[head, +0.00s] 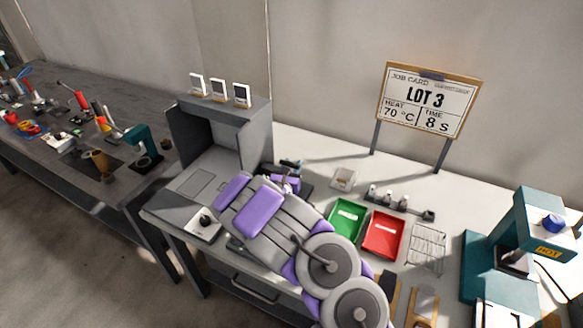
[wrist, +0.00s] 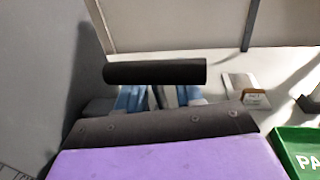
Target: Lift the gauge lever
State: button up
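A black horizontal bar (wrist: 155,72), which looks like the lever's handle, lies across the wrist view just beyond my gripper. A thin dark stem runs down from its middle. My gripper (wrist: 158,97) has its pale blue fingers apart, one on each side of the stem, with their ends hidden at the bar. I cannot tell whether they touch it. In the head view my gripper (head: 286,183) is over the bench, in front of the grey booth's right side. A small dark device (head: 291,163) shows just behind it, mostly hidden by my arm.
A grey booth (head: 254,150) stands left of my gripper. A small pale block (head: 343,178), a green tray (head: 347,219), a red tray (head: 383,234) and a wire rack (head: 427,247) lie to the right. A teal press (head: 487,262) stands at far right.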

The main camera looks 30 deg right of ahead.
jog(key=shift+c, duration=0.3)
grip_shut()
dwell(0.3)
